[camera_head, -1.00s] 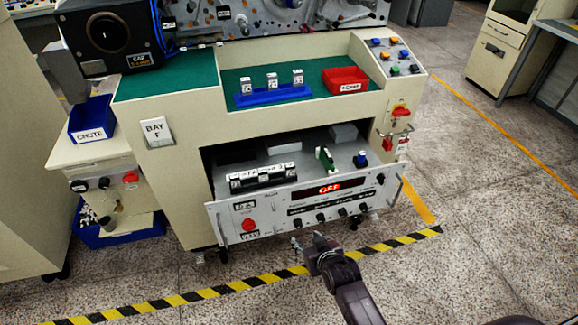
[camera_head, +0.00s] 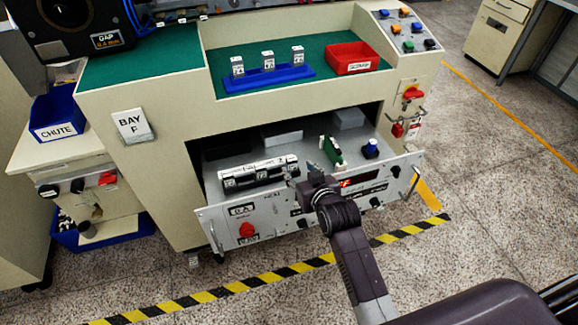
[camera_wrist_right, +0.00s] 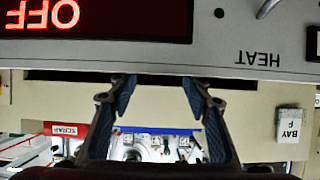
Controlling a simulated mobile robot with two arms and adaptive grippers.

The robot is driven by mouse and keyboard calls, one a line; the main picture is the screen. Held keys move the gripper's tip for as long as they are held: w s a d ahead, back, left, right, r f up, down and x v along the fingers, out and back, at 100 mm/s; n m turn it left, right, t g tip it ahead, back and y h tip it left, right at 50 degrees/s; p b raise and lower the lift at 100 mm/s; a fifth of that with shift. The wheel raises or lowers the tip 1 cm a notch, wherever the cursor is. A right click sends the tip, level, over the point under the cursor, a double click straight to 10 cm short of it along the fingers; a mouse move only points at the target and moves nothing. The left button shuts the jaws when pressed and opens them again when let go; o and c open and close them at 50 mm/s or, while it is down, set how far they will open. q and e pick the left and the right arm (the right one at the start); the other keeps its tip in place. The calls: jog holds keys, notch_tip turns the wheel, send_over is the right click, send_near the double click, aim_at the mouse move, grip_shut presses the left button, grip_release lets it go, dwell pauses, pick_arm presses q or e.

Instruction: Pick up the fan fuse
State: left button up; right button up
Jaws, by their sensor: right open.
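In the head view, a black fuse block (camera_head: 258,175) with white labelled faces sits at the front left of the open drawer; which part of it is the fan fuse I cannot tell. Three white labelled pieces (camera_head: 268,62) stand in a blue rack (camera_head: 262,78) on the green worktop; their labels are too small to read. My right gripper (camera_head: 291,174) is at the drawer's front panel (camera_head: 275,215), just right of the fuse block, and hides part of the panel. In the right wrist view its two fingers (camera_wrist_right: 157,92) are apart, with nothing between them. My left gripper is out of view.
The drawer also holds a green board (camera_head: 332,151), a blue-topped part (camera_head: 371,148) and grey blocks. A red bin (camera_head: 352,68) stands on the worktop. In the wrist view, the inverted red "OFF" display (camera_wrist_right: 95,20) is close to the gripper.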

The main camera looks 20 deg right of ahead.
aim_at(292, 160)
jog(key=shift+d+x, duration=0.2)
jog(key=shift+x, duration=3.6)
jog(key=shift+r, duration=0.1)
jog(key=shift+c, duration=0.4)
jog(key=c, duration=1)
grip_shut()
jog(key=shift+r, duration=0.1)
